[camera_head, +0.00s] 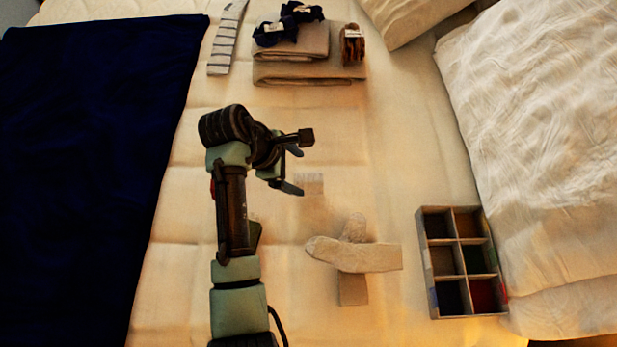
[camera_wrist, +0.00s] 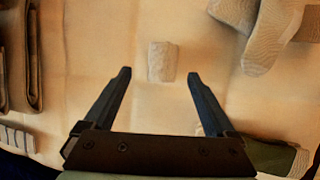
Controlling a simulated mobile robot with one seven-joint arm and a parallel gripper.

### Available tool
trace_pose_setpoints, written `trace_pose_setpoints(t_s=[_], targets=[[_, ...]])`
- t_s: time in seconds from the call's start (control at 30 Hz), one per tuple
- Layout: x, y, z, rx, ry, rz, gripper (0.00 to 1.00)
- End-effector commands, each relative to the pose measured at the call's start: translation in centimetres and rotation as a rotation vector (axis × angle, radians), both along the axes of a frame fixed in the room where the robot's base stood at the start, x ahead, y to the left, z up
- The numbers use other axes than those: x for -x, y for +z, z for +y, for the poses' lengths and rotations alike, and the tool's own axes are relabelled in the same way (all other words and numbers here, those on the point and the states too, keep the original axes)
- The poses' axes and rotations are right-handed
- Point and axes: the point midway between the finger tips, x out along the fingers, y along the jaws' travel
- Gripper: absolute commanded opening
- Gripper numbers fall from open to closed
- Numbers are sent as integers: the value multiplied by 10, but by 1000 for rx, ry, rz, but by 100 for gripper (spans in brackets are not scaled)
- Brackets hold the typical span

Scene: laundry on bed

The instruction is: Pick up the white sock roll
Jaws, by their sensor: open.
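The white sock roll (camera_head: 314,182) is a small pale, ribbed roll lying on the cream bed cover, just right of my gripper (camera_head: 297,170) in the head view. In the wrist view the white sock roll (camera_wrist: 162,61) lies upright in the picture, a little beyond the space between the fingertips of my gripper (camera_wrist: 159,75). My gripper is open and empty, with a finger on each side of the roll's line. I cannot tell how high the fingers are above the bed.
Loose pale socks (camera_head: 375,257) lie crossed at the lower middle. A compartment box (camera_head: 427,262) stands at the right, beside white pillows (camera_head: 540,130). Folded towels (camera_head: 300,72) with dark and brown rolls lie at the back, near a striped sock (camera_head: 224,45). A green item (camera_wrist: 275,158) lies near my gripper.

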Motion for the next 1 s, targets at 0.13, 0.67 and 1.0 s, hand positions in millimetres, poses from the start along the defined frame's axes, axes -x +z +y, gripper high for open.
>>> trace_pose_setpoints(t_s=[0.13, 0.67, 1.0], targets=[[-5, -20, -8, -1, -1, 0, 90], [-15, -71, -26, -4, -2, -4, 90], [-15, -72, -27, -3, -2, -4, 76]])
